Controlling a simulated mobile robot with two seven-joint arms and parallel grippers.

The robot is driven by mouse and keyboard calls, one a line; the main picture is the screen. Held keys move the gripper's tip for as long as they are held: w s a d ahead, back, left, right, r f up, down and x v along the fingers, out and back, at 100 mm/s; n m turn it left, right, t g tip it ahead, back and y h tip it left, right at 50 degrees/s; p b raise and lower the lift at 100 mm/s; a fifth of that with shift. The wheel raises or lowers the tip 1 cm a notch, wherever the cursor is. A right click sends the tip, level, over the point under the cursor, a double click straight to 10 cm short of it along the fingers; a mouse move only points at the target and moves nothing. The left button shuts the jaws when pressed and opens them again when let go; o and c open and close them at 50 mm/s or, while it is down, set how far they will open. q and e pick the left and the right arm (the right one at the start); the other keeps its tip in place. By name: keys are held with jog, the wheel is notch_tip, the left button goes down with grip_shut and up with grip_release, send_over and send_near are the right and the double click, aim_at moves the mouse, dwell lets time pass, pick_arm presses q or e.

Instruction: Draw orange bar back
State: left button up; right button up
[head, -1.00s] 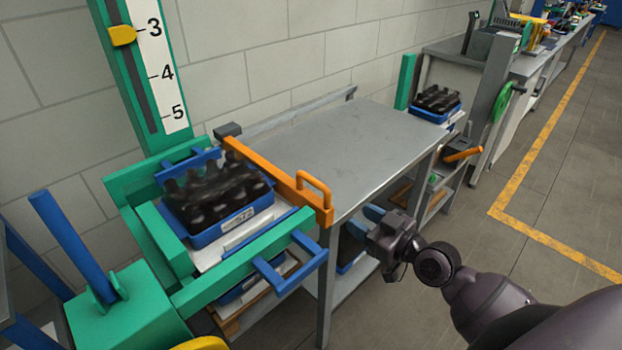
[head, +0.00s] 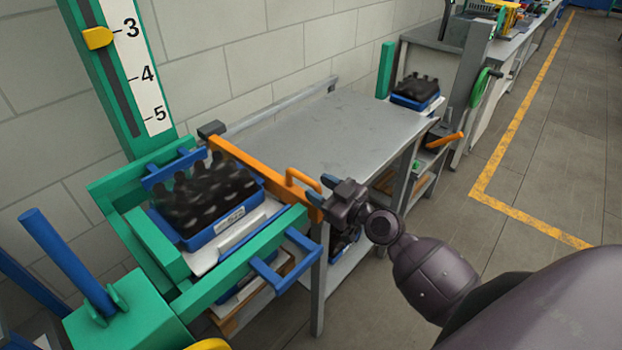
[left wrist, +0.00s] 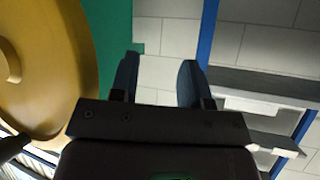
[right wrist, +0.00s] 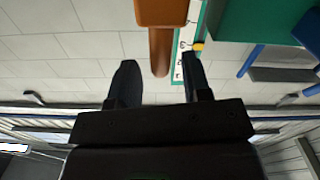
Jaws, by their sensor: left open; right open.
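The orange bar (head: 250,160) lies across the near end of the grey table, between the table and the green frame. In the right wrist view the orange handle (right wrist: 160,48) reaches down toward the space between my open fingers (right wrist: 157,82), closer to the right finger. I cannot tell whether it touches. My left gripper (left wrist: 157,82) is open and empty in the left wrist view, and is out of the head view.
A blue crate of dark bottles (head: 225,222) sits in the green frame (head: 190,298), left of the bar. The grey table top (head: 350,135) is clear. A second blue crate (head: 428,104) stands beyond it. A yellow round part (left wrist: 45,65) is close to my left gripper.

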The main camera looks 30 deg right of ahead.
jog(key=shift+x, duration=1.65)
jog(key=shift+c, duration=0.3)
grip_shut()
